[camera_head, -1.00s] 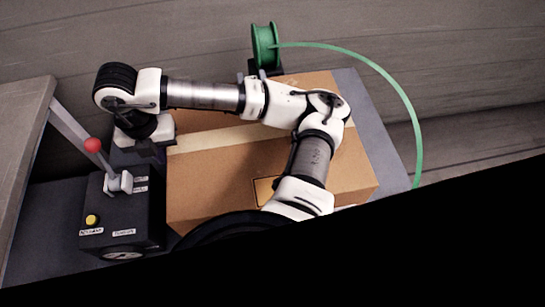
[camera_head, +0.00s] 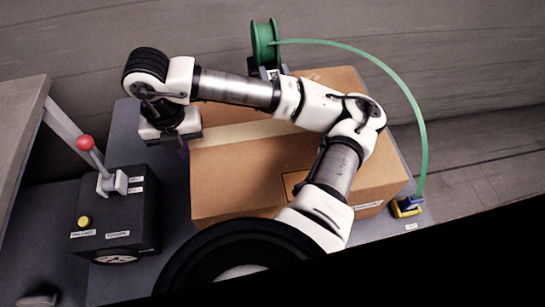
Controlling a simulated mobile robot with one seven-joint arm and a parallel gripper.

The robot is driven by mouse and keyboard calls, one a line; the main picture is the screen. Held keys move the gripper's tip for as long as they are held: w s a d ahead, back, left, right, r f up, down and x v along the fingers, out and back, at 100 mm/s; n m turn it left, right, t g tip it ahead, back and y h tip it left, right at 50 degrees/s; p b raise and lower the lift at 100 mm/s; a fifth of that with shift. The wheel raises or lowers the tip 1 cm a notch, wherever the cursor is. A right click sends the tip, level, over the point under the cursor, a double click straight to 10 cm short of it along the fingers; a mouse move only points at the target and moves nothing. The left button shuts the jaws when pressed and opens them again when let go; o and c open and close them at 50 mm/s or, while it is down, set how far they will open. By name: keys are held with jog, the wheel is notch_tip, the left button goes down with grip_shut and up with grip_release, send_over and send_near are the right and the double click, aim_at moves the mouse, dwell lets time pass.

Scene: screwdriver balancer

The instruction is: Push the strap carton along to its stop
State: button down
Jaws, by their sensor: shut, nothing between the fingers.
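The strap carton (camera_head: 245,170) is a closed brown box with a pale tape band along its top. It lies flat on the grey bench top (camera_head: 178,222), partly covered by my arm. My gripper (camera_head: 183,148) points down at the carton's left side, shut and empty. Its fingertips are mostly hidden below the wrist, close against the carton's left face; I cannot tell whether they touch. I cannot make out a stop with certainty; the carton's far right side is partly seen.
A black box (camera_head: 125,215) with a red-knobbed lever (camera_head: 86,143) and yellow button stands left. A clear gap separates it from the carton.

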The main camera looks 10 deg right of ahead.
notch_tip(320, 180, up, 7)
jog(key=a+p, duration=0.1)
jog(key=p, duration=0.1)
jog(key=shift+p, duration=0.3)
jog(key=shift+a, duration=0.1)
dwell(0.7)
